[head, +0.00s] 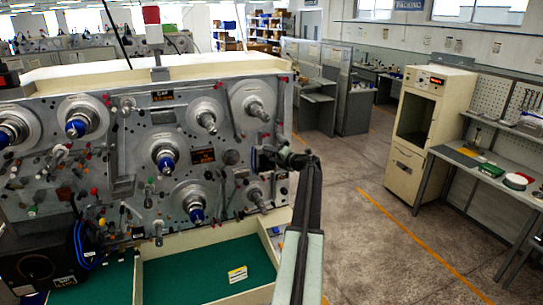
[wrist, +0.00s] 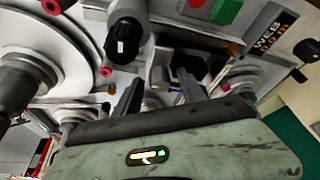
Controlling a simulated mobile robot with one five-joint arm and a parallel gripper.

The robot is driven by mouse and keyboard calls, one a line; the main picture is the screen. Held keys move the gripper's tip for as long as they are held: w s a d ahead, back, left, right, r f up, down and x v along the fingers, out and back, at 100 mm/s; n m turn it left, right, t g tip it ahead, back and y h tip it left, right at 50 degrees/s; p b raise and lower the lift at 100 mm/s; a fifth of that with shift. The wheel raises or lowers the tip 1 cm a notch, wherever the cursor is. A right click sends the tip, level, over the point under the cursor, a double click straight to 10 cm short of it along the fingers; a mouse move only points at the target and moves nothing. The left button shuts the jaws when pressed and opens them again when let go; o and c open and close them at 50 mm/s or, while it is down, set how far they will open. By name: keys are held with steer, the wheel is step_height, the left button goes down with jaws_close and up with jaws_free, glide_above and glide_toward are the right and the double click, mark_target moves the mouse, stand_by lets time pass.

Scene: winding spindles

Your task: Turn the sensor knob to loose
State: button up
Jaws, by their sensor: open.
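My gripper (head: 268,157) is at the right part of the machine's front panel in the head view, hiding what lies right behind it. In the wrist view my gripper (wrist: 160,82) is open, its two dark fingers apart with no held object between them. A black knob (wrist: 123,38) with a white mark and a pale body shows up and left of the fingers, apart from them. I cannot read a label on it, so I cannot tell if it is the sensor knob. A dark block (wrist: 188,62) is behind the fingers and partly hidden.
A green button (wrist: 226,11) and a red button sit above, beside a "WEB" display (wrist: 275,38). A large pale reel (wrist: 30,62) stands at left. Several spindles, such as one with a blue tip (head: 165,158), stick out from the panel. Floor (head: 360,215) at right is clear.

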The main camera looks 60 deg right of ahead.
steer(key=p+v, duration=0.1)
steer(key=v, duration=0.6)
steer(key=shift+s, duration=0.25)
